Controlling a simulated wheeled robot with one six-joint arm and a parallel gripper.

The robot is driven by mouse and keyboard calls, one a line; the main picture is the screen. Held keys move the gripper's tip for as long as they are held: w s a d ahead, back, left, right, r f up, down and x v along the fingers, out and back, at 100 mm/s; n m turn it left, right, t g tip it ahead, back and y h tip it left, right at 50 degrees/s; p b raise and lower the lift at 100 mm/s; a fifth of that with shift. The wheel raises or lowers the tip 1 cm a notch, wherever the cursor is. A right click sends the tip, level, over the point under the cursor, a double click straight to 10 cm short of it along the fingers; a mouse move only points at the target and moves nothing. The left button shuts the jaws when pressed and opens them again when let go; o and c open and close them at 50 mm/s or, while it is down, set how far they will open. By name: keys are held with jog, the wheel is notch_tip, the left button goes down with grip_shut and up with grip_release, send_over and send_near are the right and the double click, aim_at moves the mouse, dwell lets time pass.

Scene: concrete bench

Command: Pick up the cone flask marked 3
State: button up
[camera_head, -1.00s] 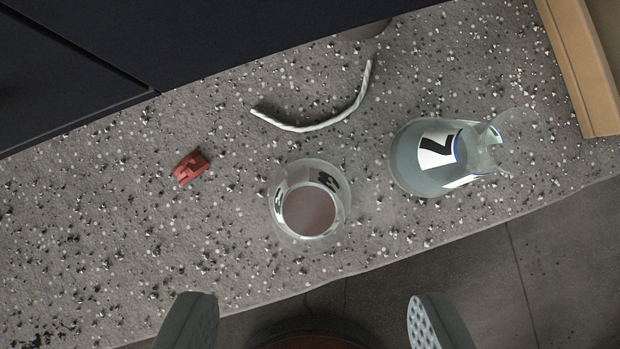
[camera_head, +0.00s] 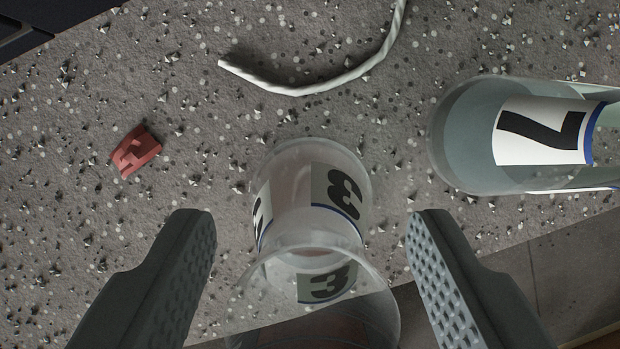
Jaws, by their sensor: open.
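The cone flask marked 3 (camera_head: 290,210) is clear glass with white labels bearing a black 3. It stands on the speckled bench near its front edge, seen from above at a slant, with its mouth toward the bottom of the picture. My gripper (camera_head: 315,225) is open, one grey ridged finger on each side of the flask in the picture. A gap shows between each finger and the glass. A second flask, marked 7 (camera_head: 470,140), stands to the right, cut by the picture's edge.
A small red clip-like object (camera_head: 134,150) lies on the bench at the left. A white curved cord (camera_head: 310,88) lies behind the flask. The bench edge runs along the lower right, with the floor (camera_head: 560,270) beyond.

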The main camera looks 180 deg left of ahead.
grip_shut()
jog(key=shift+r, duration=0.1)
